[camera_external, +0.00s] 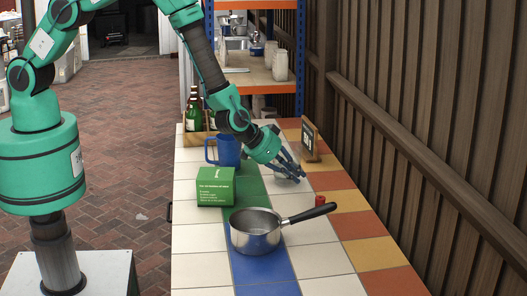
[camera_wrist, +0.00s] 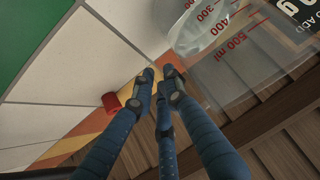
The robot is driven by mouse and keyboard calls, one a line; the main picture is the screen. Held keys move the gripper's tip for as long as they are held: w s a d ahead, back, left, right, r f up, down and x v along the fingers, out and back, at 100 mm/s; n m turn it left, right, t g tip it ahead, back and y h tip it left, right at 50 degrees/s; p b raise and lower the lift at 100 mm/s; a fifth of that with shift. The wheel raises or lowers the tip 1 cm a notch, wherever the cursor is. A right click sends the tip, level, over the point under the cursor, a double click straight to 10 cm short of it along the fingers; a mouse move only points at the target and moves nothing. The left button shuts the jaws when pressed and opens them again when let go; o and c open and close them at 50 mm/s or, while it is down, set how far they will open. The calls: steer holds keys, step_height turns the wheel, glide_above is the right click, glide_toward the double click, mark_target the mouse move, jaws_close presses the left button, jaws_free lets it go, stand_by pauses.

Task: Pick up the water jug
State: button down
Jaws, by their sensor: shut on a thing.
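The water jug (camera_wrist: 212,38) is clear, with red measuring marks up to 500 ml, and fills the upper right of the wrist view. My gripper (camera_wrist: 160,84) is shut on it; the exact contact is hard to see through the clear wall. In the external view my gripper (camera_external: 290,166) is low over the far right part of the tiled counter, and the jug barely shows there. I cannot tell whether the jug rests on the counter or is lifted.
A chalkboard sign (camera_external: 309,138) stands just behind my gripper. A blue mug (camera_external: 229,150) and green box (camera_external: 215,188) are to the left. A saucepan (camera_external: 254,236) is in front, its handle reaching right near a small red object (camera_external: 319,200). A wooden fence (camera_external: 420,110) borders the right.

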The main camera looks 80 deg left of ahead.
steer(key=shift+r+p, duration=1.3)
steer(key=shift+r, duration=3.4)
